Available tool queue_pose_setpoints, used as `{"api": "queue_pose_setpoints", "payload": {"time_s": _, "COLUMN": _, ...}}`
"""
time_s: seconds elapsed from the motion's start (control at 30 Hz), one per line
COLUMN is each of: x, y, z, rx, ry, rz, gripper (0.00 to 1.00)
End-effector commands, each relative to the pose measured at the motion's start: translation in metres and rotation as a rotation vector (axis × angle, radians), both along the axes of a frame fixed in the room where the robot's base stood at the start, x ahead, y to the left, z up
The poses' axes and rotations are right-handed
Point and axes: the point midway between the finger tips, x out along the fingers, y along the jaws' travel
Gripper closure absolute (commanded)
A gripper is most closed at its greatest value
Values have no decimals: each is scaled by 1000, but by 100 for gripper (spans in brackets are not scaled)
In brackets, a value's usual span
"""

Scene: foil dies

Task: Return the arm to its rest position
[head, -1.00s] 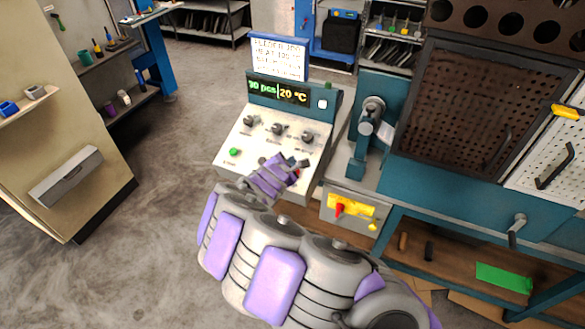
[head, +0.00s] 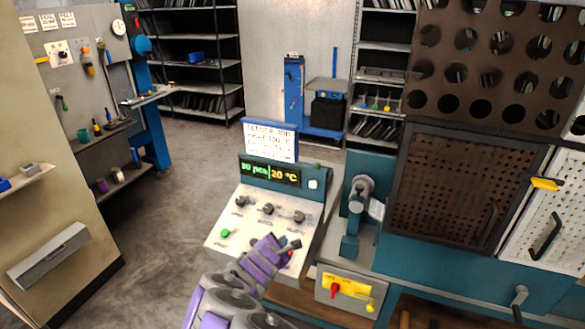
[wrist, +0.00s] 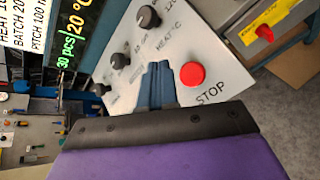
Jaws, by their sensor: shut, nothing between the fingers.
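My gripper (head: 290,245) is over the lower right part of a sloped white control panel (head: 228,215) in the head view. It is shut and empty. In the wrist view the closed fingers (wrist: 157,82) point at the panel, just left of a red STOP button (wrist: 192,76). Whether they touch the panel I cannot tell. The panel has black knobs, one of them (wrist: 149,16) near the top of the wrist view. A green button (head: 225,233) is at its left. The display (head: 270,173) reads 30 pcs and 20 °C. My purple and grey arm rises from the bottom of the head view.
A sign (head: 269,141) stands above the display. A teal press (head: 356,205) stands right of the panel, beside a brown perforated door (head: 440,185). A yellow plate with a red switch (head: 336,290) is below. The floor (head: 165,225) on the left is clear.

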Motion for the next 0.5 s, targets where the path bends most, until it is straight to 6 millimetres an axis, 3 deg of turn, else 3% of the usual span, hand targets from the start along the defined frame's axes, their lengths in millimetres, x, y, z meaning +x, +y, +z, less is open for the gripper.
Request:
{"api": "queue_pose_setpoints", "payload": {"time_s": 0.17, "x": 6, "y": -35, "z": 35, "rx": 35, "ry": -61, "rz": -105, "gripper": 100}}
{"api": "queue_pose_setpoints", "payload": {"time_s": 0.37, "x": -8, "y": -138, "z": 119, "rx": 143, "ry": -207, "rz": -413, "gripper": 100}}
{"api": "queue_pose_setpoints", "payload": {"time_s": 0.5, "x": -45, "y": -213, "z": 166, "rx": 245, "ry": -294, "rz": -665, "gripper": 100}}
